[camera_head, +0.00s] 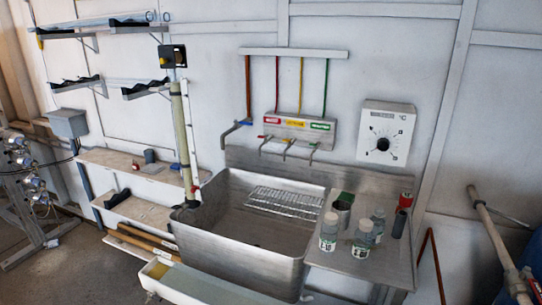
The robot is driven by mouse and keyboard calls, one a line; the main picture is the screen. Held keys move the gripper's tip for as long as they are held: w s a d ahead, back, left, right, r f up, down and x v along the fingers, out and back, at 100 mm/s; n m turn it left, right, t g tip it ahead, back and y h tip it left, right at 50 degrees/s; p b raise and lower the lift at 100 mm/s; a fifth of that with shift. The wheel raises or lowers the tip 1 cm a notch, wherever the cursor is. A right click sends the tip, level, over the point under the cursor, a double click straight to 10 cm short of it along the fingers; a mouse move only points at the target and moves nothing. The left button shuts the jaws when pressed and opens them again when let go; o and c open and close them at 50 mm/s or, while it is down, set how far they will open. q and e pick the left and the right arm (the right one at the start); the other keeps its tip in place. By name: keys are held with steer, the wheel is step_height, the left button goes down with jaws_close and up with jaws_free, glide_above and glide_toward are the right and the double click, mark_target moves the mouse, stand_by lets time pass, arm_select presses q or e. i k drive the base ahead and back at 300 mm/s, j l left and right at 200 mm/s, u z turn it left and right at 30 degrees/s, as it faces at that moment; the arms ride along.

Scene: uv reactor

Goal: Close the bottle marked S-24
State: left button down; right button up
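Three small bottles with pale labels stand close together on the steel side table (390,265) right of the sink. The front left bottle (328,235) has a pale top and a dark label whose lettering seems to read L-10. The front right bottle (362,241) has a label too small to read surely. The rear bottle (378,224) is partly hidden behind it. I cannot tell which one is marked S-24, or whether any cap is loose. Neither of my grippers is in view.
The deep sink (240,240) with a wire rack (285,201) is to the left. A wall dial box (385,132) hangs above.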

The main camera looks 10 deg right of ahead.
mark_target(378, 218)
steer(key=k+j+z, duration=0.1)
steer(key=z, duration=0.25)
steer(key=k+z, duration=0.2)
steer(key=z, duration=0.15)
steer(key=k+z, duration=0.2)
steer(key=z, duration=0.15)
steer(key=i+u, duration=0.95)
steer(key=i, duration=0.45)
